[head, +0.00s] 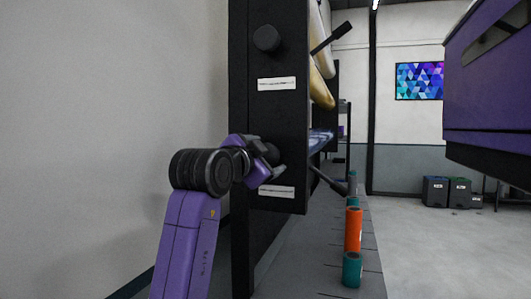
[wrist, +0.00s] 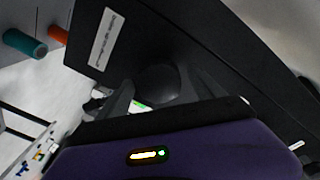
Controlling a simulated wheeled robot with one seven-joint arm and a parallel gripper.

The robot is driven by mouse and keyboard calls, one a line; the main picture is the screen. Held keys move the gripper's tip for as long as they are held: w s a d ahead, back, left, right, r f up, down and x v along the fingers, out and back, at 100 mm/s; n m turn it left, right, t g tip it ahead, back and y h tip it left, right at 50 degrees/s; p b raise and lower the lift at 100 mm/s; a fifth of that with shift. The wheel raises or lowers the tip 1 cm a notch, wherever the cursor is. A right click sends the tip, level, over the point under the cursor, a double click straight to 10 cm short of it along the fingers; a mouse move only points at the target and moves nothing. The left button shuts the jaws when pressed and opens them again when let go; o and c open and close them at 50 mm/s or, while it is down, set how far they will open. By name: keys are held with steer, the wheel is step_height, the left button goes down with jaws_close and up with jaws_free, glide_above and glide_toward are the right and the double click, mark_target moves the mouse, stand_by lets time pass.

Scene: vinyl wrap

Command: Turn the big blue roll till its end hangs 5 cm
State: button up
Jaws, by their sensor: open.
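The blue roll (head: 321,139) shows as a small strip behind the black upright end panel (head: 287,120); most of it is hidden, and I cannot make out its hanging end. My gripper (head: 272,157) is open at the panel's lower part, just above the lower white label (head: 276,191). In the wrist view a round black knob (wrist: 158,82) lies ahead between the open fingers. I cannot tell whether the fingers touch it. In the head view my gripper largely hides this knob.
An upper knob (head: 267,39) sits on the same panel, with yellow and white rolls (head: 320,85) behind. Black levers (head: 328,181) stick out right. Teal (head: 352,270) and orange (head: 353,229) tubes stand on the grey surface below.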

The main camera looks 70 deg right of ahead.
steer(key=shift+d, duration=0.15)
steer(key=c, duration=1.4)
steer(key=shift+n, duration=0.3)
steer(key=n+p, duration=0.1)
steer(key=n, duration=0.3)
steer(key=shift+n+p, duration=0.55)
steer(key=shift+n, duration=1.15)
steer(key=o, duration=1.4)
